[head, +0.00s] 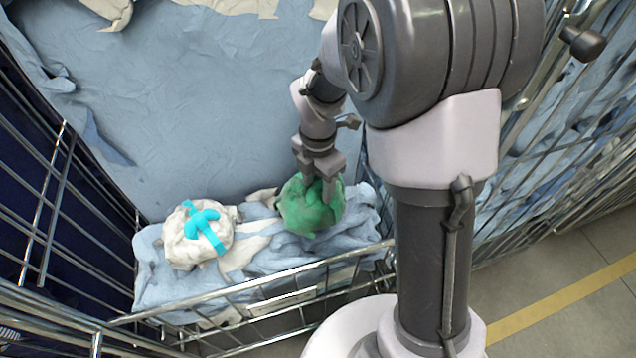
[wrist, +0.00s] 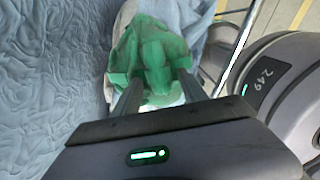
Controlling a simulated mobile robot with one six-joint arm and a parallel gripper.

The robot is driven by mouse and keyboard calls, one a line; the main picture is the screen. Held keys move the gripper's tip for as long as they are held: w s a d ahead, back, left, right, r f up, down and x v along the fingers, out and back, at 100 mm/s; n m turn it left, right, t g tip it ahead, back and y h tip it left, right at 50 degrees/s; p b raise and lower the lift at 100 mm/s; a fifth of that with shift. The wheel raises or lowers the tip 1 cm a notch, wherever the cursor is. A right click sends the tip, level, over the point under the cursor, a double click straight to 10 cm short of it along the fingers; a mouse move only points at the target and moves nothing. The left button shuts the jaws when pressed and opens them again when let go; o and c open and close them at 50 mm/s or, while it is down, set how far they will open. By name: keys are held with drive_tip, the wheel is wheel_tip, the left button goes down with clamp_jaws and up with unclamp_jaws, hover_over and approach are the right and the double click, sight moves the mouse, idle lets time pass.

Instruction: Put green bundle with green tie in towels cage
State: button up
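The green bundle with its green tie (head: 309,211) is at the right end of a pile of pale blue and white cloths, in the low-fronted wire cage. My gripper (head: 318,188) is at the bundle from above, with one finger in front of its near side. In the wrist view the two fingers (wrist: 160,84) stand apart, with green cloth of the bundle (wrist: 152,52) between and beyond their tips. Whether they press on it is unclear. The bundle's underside is hidden, so I cannot tell whether it rests on the cloths. No label names the towels cage.
A white bundle with a turquoise tie (head: 186,246) lies left of the green one. The wire front rail (head: 262,284) runs close before both. Wire cage walls rise at left (head: 48,190) and right (head: 548,215).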

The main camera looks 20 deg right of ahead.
drive_tip(key=s+a+r+m+t+p, duration=0.1)
drive_tip(key=s+r+m+p, duration=0.2)
drive_tip(key=r, duration=0.6)
drive_tip(key=s+r+m+t+p, duration=0.1)
drive_tip(key=r+m+p, duration=0.3)
drive_tip(key=r, duration=0.6)
drive_tip(key=s+a+r+m+t+y, duration=0.1)
drive_tip(key=s+r+m+t, duration=0.1)
drive_tip(key=s+m, duration=0.4)
drive_tip(key=s+a+r+m+t+y+b, duration=0.1)
drive_tip(key=s+m, duration=0.6)
drive_tip(key=m, duration=0.7)
wheel_tip(320, 180, up, 2)
drive_tip(key=shift+s+a+r+t, duration=0.2)
drive_tip(key=shift+s+a+t, duration=0.15)
drive_tip(key=shift+a, duration=0.4)
